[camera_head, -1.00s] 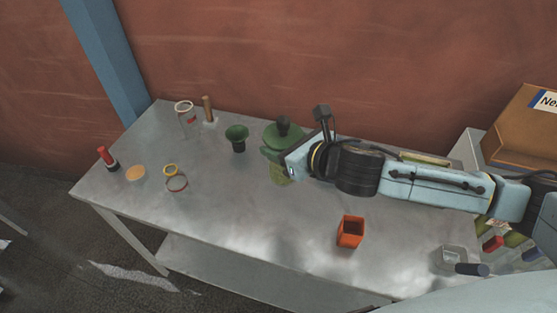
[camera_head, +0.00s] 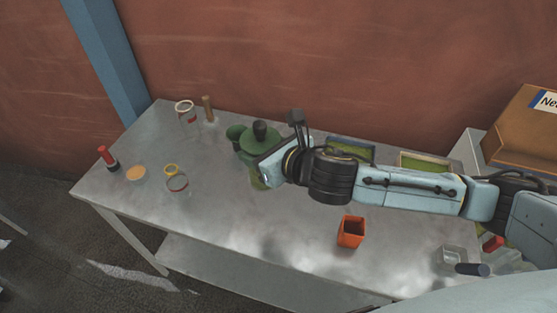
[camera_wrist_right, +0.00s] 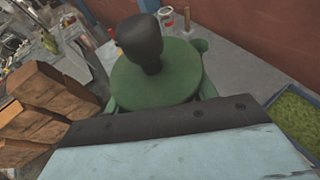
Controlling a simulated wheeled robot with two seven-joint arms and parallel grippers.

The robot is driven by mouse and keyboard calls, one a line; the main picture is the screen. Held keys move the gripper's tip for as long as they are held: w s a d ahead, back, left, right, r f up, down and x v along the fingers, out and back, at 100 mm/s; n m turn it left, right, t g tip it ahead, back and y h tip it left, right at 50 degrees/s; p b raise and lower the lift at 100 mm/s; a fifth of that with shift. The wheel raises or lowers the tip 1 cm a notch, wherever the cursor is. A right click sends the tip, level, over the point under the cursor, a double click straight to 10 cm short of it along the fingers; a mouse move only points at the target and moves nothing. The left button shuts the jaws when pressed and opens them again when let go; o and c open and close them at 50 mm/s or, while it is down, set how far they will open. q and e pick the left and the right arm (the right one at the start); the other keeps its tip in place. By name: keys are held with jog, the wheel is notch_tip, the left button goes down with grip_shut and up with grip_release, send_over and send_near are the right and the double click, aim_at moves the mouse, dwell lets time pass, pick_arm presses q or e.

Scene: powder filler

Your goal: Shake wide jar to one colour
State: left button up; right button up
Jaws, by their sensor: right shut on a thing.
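The wide jar, with a green lid (camera_head: 265,143) and black knob, is held at my right gripper (camera_head: 268,174) over the back middle of the table. A small yellow-green part of the jar's body (camera_head: 257,183) shows below the gripper. In the right wrist view the green lid (camera_wrist_right: 150,85) and its black knob (camera_wrist_right: 140,42) fill the middle, just beyond my gripper. The gripper is shut on the jar; its fingertips are mostly hidden. Most of the jar's contents are hidden, so I cannot tell whether they are one colour. My left gripper is not in view.
A green funnel (camera_head: 236,132) shows partly behind the jar. An orange cup (camera_head: 351,232) stands in front. Green trays (camera_head: 350,150) lie behind my arm.

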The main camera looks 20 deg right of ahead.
jog(key=d, duration=0.8)
jog(key=shift+a, duration=2.15)
jog(key=shift+d, duration=0.1)
jog(key=a, duration=0.4)
jog(key=shift+a+r, duration=0.1)
jog(key=shift+a, duration=0.25)
jog(key=shift+d, duration=2.25)
